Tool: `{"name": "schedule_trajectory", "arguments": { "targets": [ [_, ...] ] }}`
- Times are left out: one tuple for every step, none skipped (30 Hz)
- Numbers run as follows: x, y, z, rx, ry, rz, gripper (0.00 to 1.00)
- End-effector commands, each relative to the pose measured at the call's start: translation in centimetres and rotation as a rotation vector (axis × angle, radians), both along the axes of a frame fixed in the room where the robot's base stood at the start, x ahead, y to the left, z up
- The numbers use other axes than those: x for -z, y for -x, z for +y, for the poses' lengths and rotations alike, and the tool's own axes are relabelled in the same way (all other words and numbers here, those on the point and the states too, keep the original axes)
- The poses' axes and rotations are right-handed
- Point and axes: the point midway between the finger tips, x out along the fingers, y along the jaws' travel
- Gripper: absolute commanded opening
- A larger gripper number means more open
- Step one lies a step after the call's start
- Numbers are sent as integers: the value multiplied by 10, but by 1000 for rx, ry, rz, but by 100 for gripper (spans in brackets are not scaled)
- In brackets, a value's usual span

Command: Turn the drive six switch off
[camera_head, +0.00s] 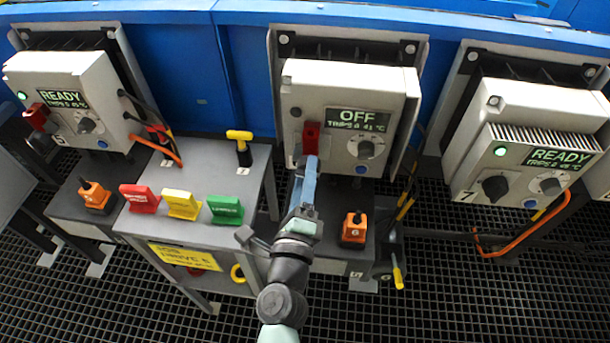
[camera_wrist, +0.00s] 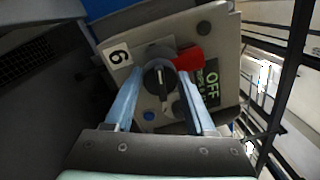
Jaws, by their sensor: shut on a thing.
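The drive six box (camera_head: 347,95) is the middle one, and its display (camera_head: 357,121) reads OFF. In the wrist view its label (camera_wrist: 119,57) shows 6, and the display (camera_wrist: 211,86) also reads OFF. The black rotary switch (camera_wrist: 160,78) lies between the two light blue fingers of my gripper (camera_wrist: 160,76), which is shut on it. In the head view my gripper (camera_head: 309,164) reaches the lower left of the box and hides the switch. A red piece (camera_head: 311,137) sits just above the fingertips, and it shows beside the switch in the wrist view (camera_wrist: 188,59).
Drive five (camera_head: 80,92) at left and drive seven (camera_head: 530,125) at right both read READY. A grey table (camera_head: 195,160) holds red, yellow and green tags. An orange-handled unit (camera_head: 354,229) stands right of my arm. Cables hang between the boxes.

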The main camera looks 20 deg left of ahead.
Motion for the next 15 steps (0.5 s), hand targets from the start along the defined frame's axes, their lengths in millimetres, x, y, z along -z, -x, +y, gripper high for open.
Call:
{"name": "schedule_trajectory", "arguments": {
  "targets": [
    [1, 0, 0, 0, 28, -8, 0],
    [1, 0, 0, -1, 45, -13, 0],
    [1, 0, 0, 0, 67, -18, 0],
    [1, 0, 0, 0, 81, -23, 0],
    [1, 0, 0, 0, 95, -27, 0],
    [1, 0, 0, 0, 110, -31, 0],
    [1, 0, 0, 0, 120, -35, 0],
    [1, 0, 0, -1, 131, -37, 0],
    [1, 0, 0, -1, 143, -41, 0],
    [1, 0, 0, -1, 150, -43, 0],
    [1, 0, 0, -1, 156, -45, 0],
    [1, 0, 0, -1, 164, -47, 0],
    [1, 0, 0, -1, 168, -47, 0],
    [1, 0, 0, -2, 173, -49, 0],
    [1, 0, 0, -1, 177, -50, 0]
  ]
}}
